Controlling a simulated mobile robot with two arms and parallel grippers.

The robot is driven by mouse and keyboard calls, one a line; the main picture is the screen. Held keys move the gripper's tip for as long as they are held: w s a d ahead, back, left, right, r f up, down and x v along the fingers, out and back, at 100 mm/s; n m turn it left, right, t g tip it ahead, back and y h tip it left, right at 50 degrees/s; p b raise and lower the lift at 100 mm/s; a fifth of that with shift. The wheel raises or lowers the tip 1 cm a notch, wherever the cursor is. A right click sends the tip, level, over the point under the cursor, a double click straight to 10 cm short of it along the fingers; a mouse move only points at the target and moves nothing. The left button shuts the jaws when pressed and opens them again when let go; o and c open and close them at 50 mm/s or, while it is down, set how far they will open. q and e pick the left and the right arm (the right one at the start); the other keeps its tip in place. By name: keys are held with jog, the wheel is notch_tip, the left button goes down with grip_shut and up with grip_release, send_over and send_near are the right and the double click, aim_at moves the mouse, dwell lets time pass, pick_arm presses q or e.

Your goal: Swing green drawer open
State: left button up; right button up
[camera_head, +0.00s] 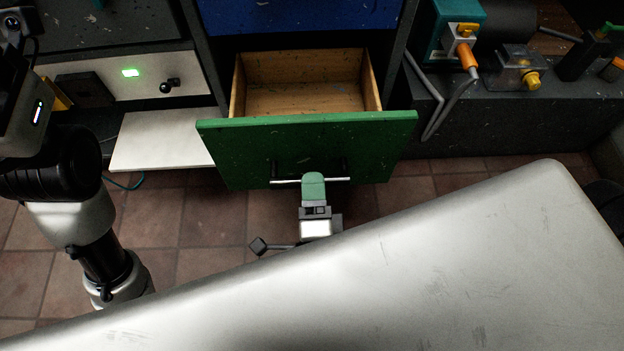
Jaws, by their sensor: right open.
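The green drawer (240,152) stands pulled out of the cabinet, showing its bare wooden inside (305,84), which looks empty. A metal bar handle (338,180) runs across its front. My right gripper (313,186) is at the middle of this handle, with a green fingertip over the bar. It is open; whether it touches the bar cannot be told. My left arm (75,180) reaches down at the left, and its gripper does not show.
A blue drawer front (300,14) is above the open drawer. A white board or flap (160,140) sticks out to its left, below a panel with a green light (130,73). Boxes with cables (455,50) stand at the right. Tiled floor (215,225) shows below the drawer.

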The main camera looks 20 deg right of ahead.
jog(key=shift+x, duration=0.9)
jog(key=shift+c, duration=0.5)
grip_shut()
jog(key=shift+s+a, duration=0.1)
jog(key=shift+s, duration=0.05)
